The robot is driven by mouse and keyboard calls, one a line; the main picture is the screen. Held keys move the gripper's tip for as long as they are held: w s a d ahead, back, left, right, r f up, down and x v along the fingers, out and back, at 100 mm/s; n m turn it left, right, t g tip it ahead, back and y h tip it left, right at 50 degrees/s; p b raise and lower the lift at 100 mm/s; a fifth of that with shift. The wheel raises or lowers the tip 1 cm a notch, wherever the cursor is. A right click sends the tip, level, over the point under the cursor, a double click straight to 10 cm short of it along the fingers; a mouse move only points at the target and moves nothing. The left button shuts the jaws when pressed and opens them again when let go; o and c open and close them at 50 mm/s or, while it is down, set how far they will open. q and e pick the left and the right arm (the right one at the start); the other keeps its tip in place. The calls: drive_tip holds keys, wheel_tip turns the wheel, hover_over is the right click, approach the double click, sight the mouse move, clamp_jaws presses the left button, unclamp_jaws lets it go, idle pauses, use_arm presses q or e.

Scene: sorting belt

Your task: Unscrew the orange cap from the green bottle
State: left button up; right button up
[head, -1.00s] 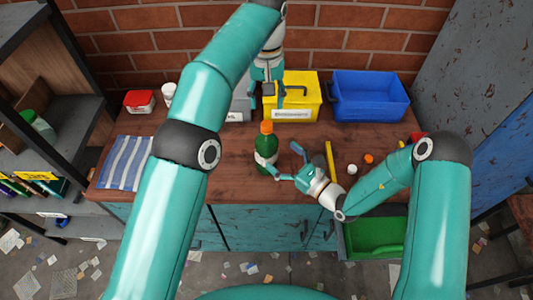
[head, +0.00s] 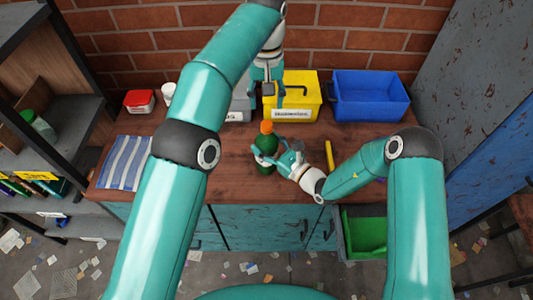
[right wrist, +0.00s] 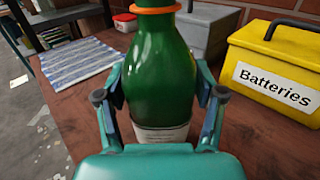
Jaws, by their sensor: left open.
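The green bottle (head: 268,143) stands upright on the wooden bench, its orange cap (head: 266,127) on top. In the right wrist view the bottle (right wrist: 160,75) fills the middle, and the cap's orange rim (right wrist: 157,9) shows at the top edge. My right gripper (head: 276,151) is low at the bottle, with one finger on each side of its body. I cannot tell whether the fingers press on it. My left gripper (head: 279,97) is open and empty, behind and above the bottle, in front of the yellow box.
A yellow box (right wrist: 250,70) labelled Batteries, a grey box (head: 238,108) and a blue bin (head: 370,97) stand at the back. A striped cloth (head: 125,163) lies at the left. A yellow bar (head: 329,155) lies right of my right gripper. A green bin (head: 368,235) sits below the front edge.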

sight(266, 123)
clamp_jaws()
use_arm(q)
drive_tip(key=m, duration=0.6)
drive_tip(key=shift+m, duration=0.4)
drive_tip(key=m, duration=2.4)
drive_tip(key=shift+f+m, duration=0.2)
drive_tip(key=shift+m, duration=0.2)
drive_tip(key=shift+f, duration=3.8)
